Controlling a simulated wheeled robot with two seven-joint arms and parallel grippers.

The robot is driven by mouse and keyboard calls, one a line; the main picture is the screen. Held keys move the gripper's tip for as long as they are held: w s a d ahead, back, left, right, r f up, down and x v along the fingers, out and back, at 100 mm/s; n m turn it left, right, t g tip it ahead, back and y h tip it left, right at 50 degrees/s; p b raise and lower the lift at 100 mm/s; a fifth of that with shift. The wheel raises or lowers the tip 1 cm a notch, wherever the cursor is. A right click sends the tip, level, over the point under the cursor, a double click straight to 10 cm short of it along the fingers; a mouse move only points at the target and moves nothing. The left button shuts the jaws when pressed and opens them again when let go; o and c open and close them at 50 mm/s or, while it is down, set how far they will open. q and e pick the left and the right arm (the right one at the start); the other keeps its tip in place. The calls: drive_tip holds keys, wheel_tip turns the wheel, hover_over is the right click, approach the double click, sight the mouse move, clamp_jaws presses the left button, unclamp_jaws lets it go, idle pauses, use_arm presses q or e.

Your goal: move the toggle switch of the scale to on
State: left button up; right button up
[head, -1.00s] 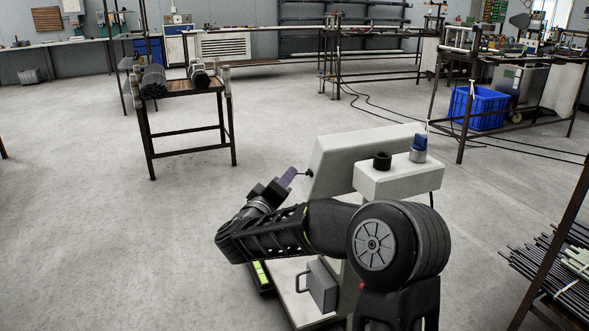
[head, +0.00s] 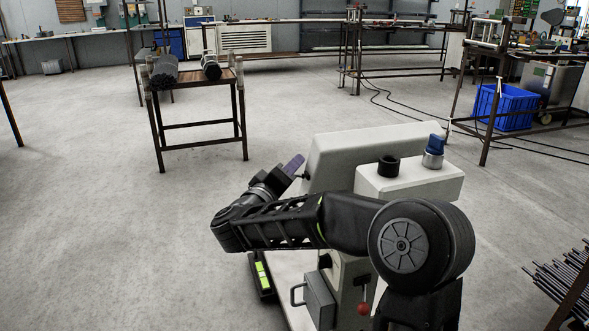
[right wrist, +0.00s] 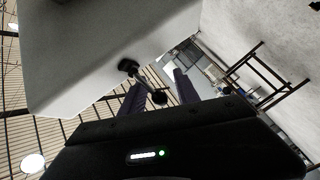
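The scale (head: 355,158) is a pale grey machine with a slanted head, seen from behind in the head view. Its toggle switch (right wrist: 158,96) is a short metal lever with a dark ball tip and a dark round base on the scale's pale wall (right wrist: 85,55). My right gripper (head: 293,165) is at the left side of the scale head. In the right wrist view its two purple fingers (right wrist: 159,90) are apart, with the ball tip between them. I cannot tell whether either finger touches the lever. My left gripper is out of view.
A blue-topped knob (head: 434,150) and a black cap (head: 389,165) stand on the scale's rear box. A small table (head: 195,90) with dark rod bundles stands at the back left. A blue crate (head: 506,107) is at the right. The floor on the left is clear.

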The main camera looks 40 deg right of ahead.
drive_tip(key=shift+c, duration=0.4)
clamp_jaws()
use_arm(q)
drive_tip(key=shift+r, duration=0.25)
use_arm(e)
drive_tip(key=shift+a, duration=0.15)
drive_tip(key=a+n+t+y+b, duration=0.1)
drive_tip(key=n+t+y+b, duration=0.1)
drive_tip(key=n+t+y, duration=0.1)
drive_tip(key=s+a+n+t+y+b, duration=0.1)
drive_tip(key=n+t+y+b, duration=0.2)
drive_tip(key=y, duration=0.2)
drive_tip(key=s+a+f+n+t+y+b, duration=0.1)
drive_tip(key=n+t+y+b, duration=0.1)
drive_tip(key=n+y, duration=0.1)
drive_tip(key=shift+n+t+y, duration=0.4)
drive_tip(key=shift+y, duration=0.1)
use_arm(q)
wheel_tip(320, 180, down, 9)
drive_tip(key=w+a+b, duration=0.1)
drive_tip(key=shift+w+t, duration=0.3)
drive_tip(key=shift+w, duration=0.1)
use_arm(e)
drive_tip(key=shift+r+y, duration=0.2)
drive_tip(key=shift+y, duration=0.2)
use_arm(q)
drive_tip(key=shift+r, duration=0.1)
